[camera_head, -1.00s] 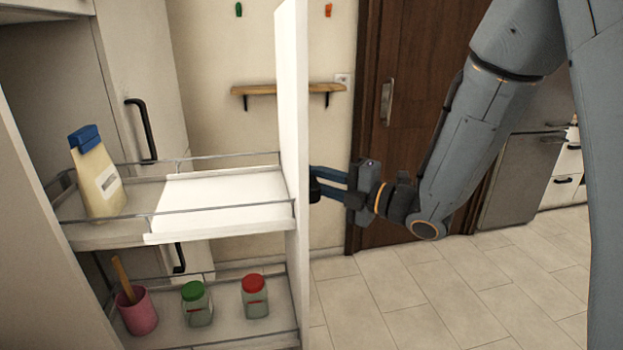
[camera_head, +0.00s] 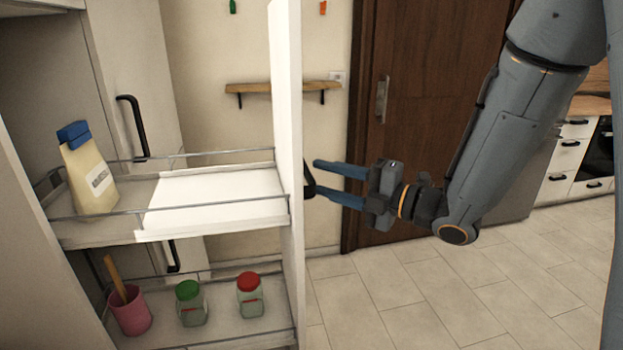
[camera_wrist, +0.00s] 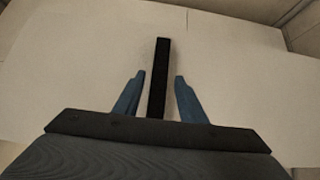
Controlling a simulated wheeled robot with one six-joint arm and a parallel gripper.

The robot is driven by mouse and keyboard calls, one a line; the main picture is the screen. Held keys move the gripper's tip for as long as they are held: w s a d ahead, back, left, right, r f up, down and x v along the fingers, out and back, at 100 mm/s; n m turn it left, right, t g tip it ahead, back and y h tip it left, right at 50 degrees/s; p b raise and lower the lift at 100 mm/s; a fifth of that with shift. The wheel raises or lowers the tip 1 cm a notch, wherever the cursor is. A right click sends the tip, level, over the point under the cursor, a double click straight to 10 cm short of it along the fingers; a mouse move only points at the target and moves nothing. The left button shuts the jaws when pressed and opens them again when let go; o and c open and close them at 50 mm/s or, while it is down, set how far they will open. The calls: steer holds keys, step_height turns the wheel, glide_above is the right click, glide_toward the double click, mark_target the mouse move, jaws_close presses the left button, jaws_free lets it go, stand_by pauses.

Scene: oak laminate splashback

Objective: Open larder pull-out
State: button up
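The larder pull-out stands drawn out of its cabinet, its white front panel (camera_head: 288,130) seen edge-on. Its upper shelf (camera_head: 215,190) and lower shelf (camera_head: 222,318) are exposed. A dark handle (camera_head: 308,182) sits on the panel's outer face. My gripper (camera_head: 328,181) is to the right of the panel, its blue fingers open and pointing at it. In the wrist view the black handle (camera_wrist: 159,75) runs between the two spread fingers, with a gap on each side. The fingers do not appear to touch it.
A carton with a blue cap (camera_head: 90,175) stands on the upper shelf. A pink cup (camera_head: 130,315), a green-lidded jar (camera_head: 191,305) and a red-lidded jar (camera_head: 250,298) stand on the lower shelf. The tiled floor (camera_head: 420,290) right of the panel is clear.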

steer(key=shift+v, duration=1.35)
steer(key=w+d+f+m+t+h, duration=0.3)
steer(key=w+d+f+m+h, duration=0.35)
steer(key=d+m+h, duration=0.2)
steer(key=s+d+f+m+g+h, duration=0.25)
steer(key=d+f+m+h, duration=0.25)
steer(key=d+m, duration=0.35)
steer(key=s+d+f+m+g+h, duration=0.1)
steer(key=s+m+g, duration=0.3)
steer(key=s, duration=0.7)
steer(key=s+d+f+m+g+h, duration=0.1)
steer(key=s+f+m+g, duration=0.2)
steer(key=s+m, duration=0.6)
steer(key=shift+s+f+m+g, duration=0.35)
steer(key=shift+s+g, duration=0.5)
steer(key=shift+s, duration=0.2)
steer(key=shift+h, duration=0.25)
steer(key=shift+c, duration=0.5)
